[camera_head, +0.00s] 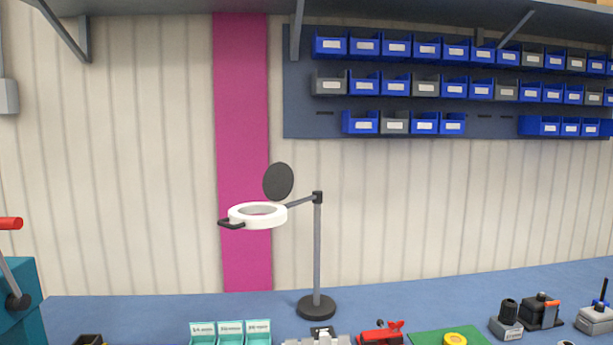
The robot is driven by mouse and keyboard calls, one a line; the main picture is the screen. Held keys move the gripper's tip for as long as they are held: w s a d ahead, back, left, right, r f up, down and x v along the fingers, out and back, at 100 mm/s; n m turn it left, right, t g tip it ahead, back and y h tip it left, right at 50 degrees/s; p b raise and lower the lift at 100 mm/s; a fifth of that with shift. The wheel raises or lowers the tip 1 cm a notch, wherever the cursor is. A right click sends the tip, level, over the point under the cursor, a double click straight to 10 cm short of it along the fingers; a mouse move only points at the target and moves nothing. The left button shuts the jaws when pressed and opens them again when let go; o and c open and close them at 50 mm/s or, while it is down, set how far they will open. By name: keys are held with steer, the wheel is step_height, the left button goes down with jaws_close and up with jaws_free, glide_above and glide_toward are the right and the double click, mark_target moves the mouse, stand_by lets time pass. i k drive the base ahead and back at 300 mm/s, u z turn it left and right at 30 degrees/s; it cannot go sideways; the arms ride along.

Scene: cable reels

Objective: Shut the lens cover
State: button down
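A magnifier lamp stands on the blue bench in the middle of the view, with a grey pole (317,255) on a round dark base (317,307). Its white ring head (245,220) sits level on a short arm to the left of the pole. A black handle (231,224) sticks out at the ring's front left. The lens cover (278,181), a round dark grey disc, stands raised and nearly upright above the ring's back right, so the cover is open. My gripper is not in view.
Teal bins (230,334), a red device (381,334) and a green mat (425,339) line the front bench edge. Several small tools stand at right, a teal machine (20,300) at left. Blue and grey bins (397,47) hang on the wall. Space around the ring looks clear.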

mark_target(278, 179)
steer(key=z, duration=1)
steer(key=k, duration=0.5)
steer(key=u, duration=1.05)
steer(key=i, duration=1)
steer(key=u, duration=0.05)
